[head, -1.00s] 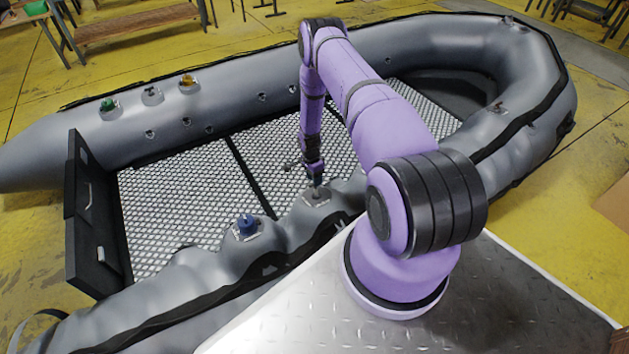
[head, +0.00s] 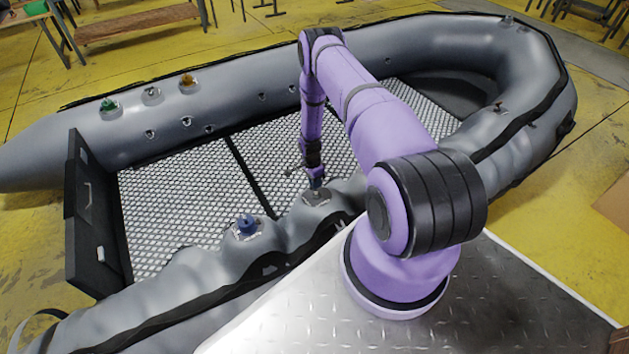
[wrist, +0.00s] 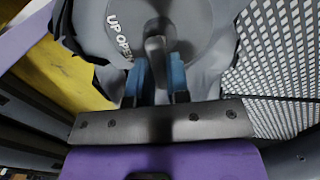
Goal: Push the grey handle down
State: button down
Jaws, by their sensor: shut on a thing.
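The grey handle (wrist: 156,48) stands up from a round grey plate (wrist: 193,22) lettered "UP OPEN" in the wrist view. My gripper (wrist: 156,76) has its two blue fingers on either side of the handle and is shut on it. In the head view my gripper (head: 316,184) points down at the grey fitting (head: 317,197) on the near tube of the boat. The handle itself is small there and mostly hidden by the fingers.
A blue handle (head: 246,226) sits on the near tube to the left. Green (head: 108,105), grey (head: 151,94) and orange (head: 187,81) fittings line the far tube. The patterned boat floor (head: 185,190) is clear. A black transom board (head: 88,225) stands at the left.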

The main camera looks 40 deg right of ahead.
jog(key=shift+s+f, duration=0.2)
jog(key=shift+f, duration=0.75)
jog(key=c, duration=1.1)
grip_release()
jog(key=r, duration=0.3)
jog(key=w+r, duration=0.1)
jog(key=r, duration=0.3)
jog(key=w+r, duration=0.1)
jog(key=r, duration=0.2)
jog(key=shift+w+d+r, duration=0.1)
jog(key=shift+d+r, duration=0.05)
jog(key=shift+r, duration=0.1)
